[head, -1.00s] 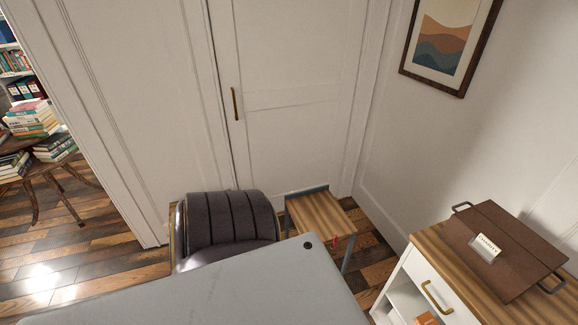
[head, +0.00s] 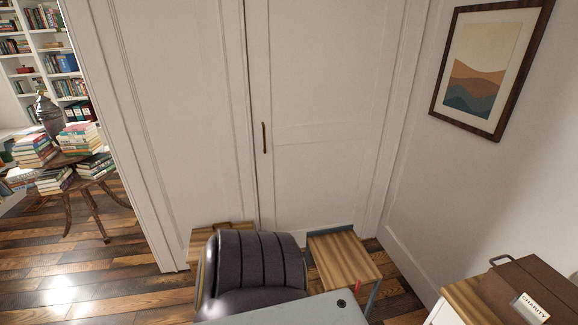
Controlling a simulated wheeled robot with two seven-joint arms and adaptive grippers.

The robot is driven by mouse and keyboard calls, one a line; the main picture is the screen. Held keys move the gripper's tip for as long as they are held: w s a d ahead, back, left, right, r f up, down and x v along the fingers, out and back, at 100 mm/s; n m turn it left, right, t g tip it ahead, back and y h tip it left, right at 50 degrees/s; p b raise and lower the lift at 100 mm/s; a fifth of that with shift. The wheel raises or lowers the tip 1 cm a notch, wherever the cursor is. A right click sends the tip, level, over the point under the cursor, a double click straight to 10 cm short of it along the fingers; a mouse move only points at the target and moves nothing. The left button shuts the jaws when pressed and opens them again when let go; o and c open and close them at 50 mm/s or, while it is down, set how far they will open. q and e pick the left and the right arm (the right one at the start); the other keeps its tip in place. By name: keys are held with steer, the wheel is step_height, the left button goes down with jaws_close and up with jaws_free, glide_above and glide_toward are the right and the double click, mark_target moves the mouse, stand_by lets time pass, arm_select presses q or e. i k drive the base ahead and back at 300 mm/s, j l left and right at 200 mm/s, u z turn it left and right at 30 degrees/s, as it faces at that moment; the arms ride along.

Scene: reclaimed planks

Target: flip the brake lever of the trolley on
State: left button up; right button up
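A small wheeled-trolley-like stand with a wooden top (head: 343,257) and a grey metal frame stands against the white panelled doors, right of the dark chair. Its lower part is mostly hidden by the grey desk in front. Neither of my grippers is in view.
A grey desk top (head: 285,309) with a black round fitting fills the bottom middle. The dark padded chair (head: 256,268) stands behind it. A brown case (head: 522,290) lies on a wood-topped cabinet (head: 465,298) at right. Open plank floor (head: 95,260) lies at left.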

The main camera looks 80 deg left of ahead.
mark_target(357, 287)
steer(key=u, duration=1.65)
